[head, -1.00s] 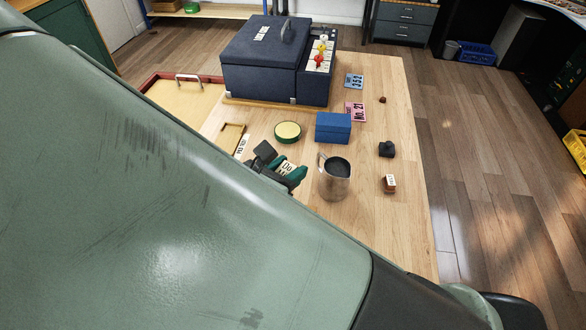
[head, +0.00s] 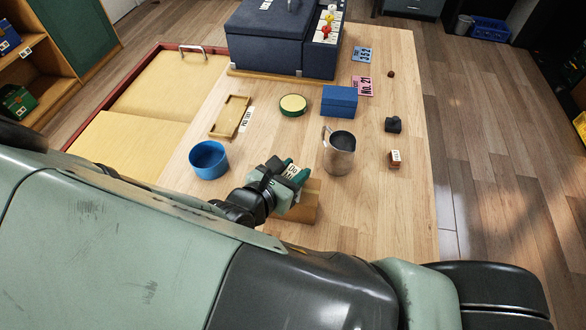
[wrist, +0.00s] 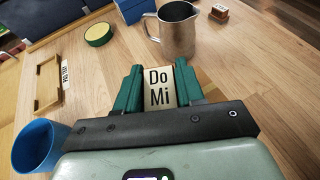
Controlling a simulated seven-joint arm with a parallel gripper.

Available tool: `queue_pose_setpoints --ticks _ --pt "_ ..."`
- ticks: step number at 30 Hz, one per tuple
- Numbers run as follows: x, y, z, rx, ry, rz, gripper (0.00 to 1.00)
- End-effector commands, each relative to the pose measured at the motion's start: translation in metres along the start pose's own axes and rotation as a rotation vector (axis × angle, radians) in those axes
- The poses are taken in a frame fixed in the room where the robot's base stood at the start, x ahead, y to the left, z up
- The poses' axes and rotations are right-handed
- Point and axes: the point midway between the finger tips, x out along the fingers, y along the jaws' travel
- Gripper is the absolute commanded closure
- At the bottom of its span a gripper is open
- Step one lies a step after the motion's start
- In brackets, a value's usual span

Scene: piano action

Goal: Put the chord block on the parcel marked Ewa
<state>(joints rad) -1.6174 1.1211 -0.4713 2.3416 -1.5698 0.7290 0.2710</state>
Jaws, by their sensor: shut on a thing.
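My gripper (head: 296,176) is shut on a pale block marked "Do Mi" (wrist: 160,88), which sits between its green fingers in the wrist view. In the head view my gripper holds this block (head: 291,170) above the table, left of and in front of the metal jug. A plain brown box (head: 306,207), possibly a parcel, shows partly behind and under my gripper in the head view. No name can be read on it, and my gripper hides part of it. I cannot tell whether the block touches it.
A metal jug (head: 339,153) stands close by, right of my gripper. A blue cup (head: 209,160) stands to the left. A wooden tray (head: 230,116), green-rimmed round tin (head: 293,105), blue box (head: 339,101) and small stamp (head: 395,158) stand around. The right-front table is clear.

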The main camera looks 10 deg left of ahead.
Motion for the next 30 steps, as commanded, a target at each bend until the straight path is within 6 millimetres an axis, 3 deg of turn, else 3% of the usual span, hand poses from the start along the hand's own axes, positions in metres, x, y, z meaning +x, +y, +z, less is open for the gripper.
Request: queue_pose_setpoints --ticks 5,6,11,22,30 --pt "0.001 0.000 -0.002 -0.001 -0.001 -0.001 0.93" --pt "0.002 0.000 -0.003 0.000 -0.001 -0.001 0.61" --pt "0.001 0.000 -0.003 0.000 0.000 0.000 0.37" --pt "-0.003 0.000 0.001 0.001 0.001 0.001 0.37" --pt "-0.054 0.002 0.000 0.004 0.005 0.006 0.37"
